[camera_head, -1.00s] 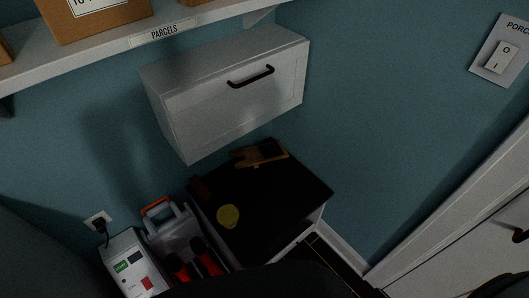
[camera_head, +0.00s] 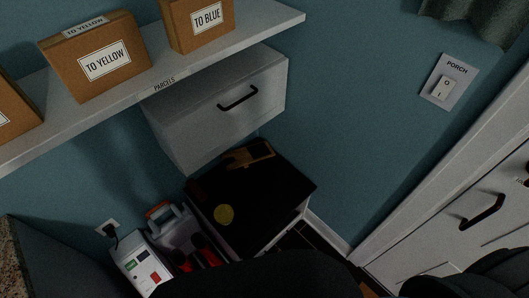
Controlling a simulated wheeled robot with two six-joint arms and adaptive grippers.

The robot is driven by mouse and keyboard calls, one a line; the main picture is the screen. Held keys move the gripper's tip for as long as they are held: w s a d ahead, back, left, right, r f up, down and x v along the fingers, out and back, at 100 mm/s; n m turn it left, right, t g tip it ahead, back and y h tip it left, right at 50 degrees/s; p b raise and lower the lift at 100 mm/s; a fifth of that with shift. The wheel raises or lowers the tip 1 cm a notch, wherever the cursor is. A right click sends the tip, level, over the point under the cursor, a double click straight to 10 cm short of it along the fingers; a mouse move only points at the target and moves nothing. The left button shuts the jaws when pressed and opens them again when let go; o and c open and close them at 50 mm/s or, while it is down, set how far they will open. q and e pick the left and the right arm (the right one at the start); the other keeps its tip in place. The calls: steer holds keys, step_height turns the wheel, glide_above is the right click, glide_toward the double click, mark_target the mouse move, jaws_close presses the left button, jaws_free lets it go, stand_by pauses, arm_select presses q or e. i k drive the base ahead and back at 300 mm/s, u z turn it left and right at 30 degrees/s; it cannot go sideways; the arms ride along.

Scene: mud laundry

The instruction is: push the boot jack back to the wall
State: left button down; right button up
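A wooden boot jack (camera_head: 236,158), brown with a dark pad, lies on the black top (camera_head: 265,190) of a low cabinet, near its back edge by the teal wall. It sits just below the wall-mounted white drawer box. A round yellow tin or disc (camera_head: 224,215) lies nearer the front left of the same top. Neither gripper shows in the head view. Dark rounded shapes at the bottom edge are probably parts of my own body.
The white wall drawer (camera_head: 222,110) hangs low over the top's back. A parcel shelf (camera_head: 150,88) with labelled boxes is above. A grey caddy (camera_head: 172,226) and white box (camera_head: 140,262) stand left. A white door (camera_head: 455,215) with a dark handle is right.

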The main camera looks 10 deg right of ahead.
mark_target(246, 155)
steer(key=z, duration=1.55)
steer(key=i, duration=1)
steer(key=u, duration=3.5)
